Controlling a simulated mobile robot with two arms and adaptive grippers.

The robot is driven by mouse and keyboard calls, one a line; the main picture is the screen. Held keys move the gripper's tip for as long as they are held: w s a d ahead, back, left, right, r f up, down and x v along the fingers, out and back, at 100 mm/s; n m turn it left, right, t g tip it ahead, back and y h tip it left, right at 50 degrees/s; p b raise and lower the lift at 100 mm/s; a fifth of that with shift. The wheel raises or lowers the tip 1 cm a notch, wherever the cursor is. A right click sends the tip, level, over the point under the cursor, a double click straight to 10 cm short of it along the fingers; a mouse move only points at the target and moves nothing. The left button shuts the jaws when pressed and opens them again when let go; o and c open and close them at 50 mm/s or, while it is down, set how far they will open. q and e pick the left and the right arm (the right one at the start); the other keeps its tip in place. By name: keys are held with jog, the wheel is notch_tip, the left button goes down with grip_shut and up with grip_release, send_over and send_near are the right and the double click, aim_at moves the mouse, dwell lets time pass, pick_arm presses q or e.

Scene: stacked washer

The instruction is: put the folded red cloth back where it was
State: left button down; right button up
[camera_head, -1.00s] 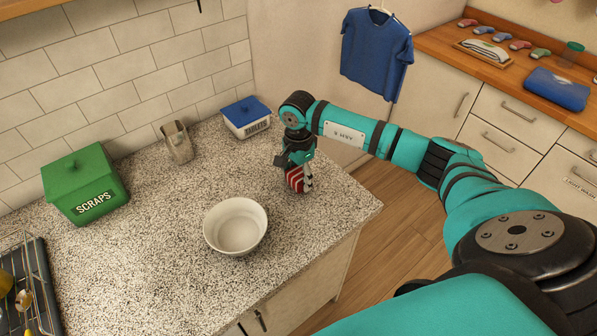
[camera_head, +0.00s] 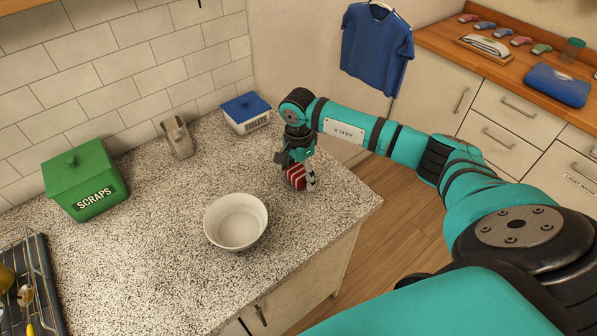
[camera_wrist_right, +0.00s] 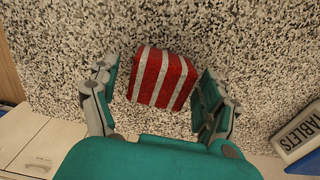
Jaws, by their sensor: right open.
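The folded red cloth (camera_head: 296,178) with white stripes sits on the speckled counter near its right edge. In the right wrist view the cloth (camera_wrist_right: 162,78) lies between the two fingers, with a visible gap on each side. My right gripper (camera_head: 298,174) is open around it, coming down from above; it also shows in the right wrist view (camera_wrist_right: 159,82). In the head view the gripper partly hides the cloth. My left gripper is not in view.
A white bowl (camera_head: 236,222) stands to the left of the cloth. A blue-lidded tablets box (camera_head: 247,114), a metal holder (camera_head: 177,139) and a green scraps bin (camera_head: 84,182) stand along the back. The counter (camera_head: 165,255) has free room in front of these.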

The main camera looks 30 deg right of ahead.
aim_at(298, 170)
notch_tip(298, 170, up, 11)
jog(key=b, duration=0.3)
jog(key=shift+f+b, duration=0.1)
jog(key=shift+b, duration=0.3)
jog(key=shift+r, duration=0.6)
